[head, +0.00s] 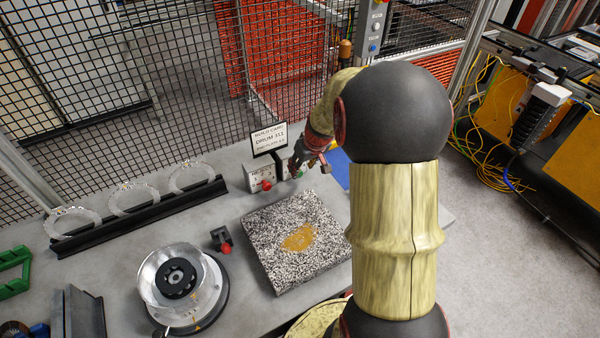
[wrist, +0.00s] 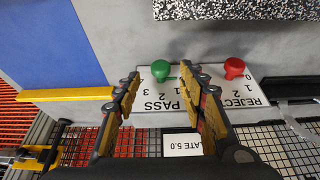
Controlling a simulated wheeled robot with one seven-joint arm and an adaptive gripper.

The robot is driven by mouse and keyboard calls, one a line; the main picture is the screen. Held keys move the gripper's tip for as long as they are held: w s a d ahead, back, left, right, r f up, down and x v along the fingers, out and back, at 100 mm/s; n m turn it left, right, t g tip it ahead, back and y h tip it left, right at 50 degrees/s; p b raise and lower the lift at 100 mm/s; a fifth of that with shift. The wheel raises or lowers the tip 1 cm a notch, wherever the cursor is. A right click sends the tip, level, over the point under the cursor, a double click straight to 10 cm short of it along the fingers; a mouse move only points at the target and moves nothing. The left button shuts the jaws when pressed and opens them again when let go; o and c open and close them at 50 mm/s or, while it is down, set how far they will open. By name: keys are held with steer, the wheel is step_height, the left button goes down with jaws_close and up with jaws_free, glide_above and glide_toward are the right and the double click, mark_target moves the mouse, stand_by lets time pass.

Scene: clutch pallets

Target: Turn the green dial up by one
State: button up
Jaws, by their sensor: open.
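The green dial (wrist: 160,70) is a small round knob on a white panel marked PASS (wrist: 158,106), with numbers beside it, upside down in the wrist view. A short tab juts from the knob to the lower right; I cannot tell its exact setting. My gripper (wrist: 161,76) is open, its two fingers on either side of the dial's position. I cannot tell whether they touch it. In the head view the green dial (head: 300,174) shows small beneath my gripper (head: 306,168). The red dial (wrist: 234,67) on the REJECT panel (wrist: 240,92) is close beside it.
A build card sign (head: 270,138) stands behind the panels. A speckled slab (head: 270,262) lies in front, with a clear drum on a round base (head: 215,300) to its left. A rack of clear rings (head: 150,215) and a mesh fence (head: 160,90) are at the back.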

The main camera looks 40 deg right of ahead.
steer(key=shift+b+x, duration=0.35)
steer(key=shift+x, duration=1.9)
jaws_close()
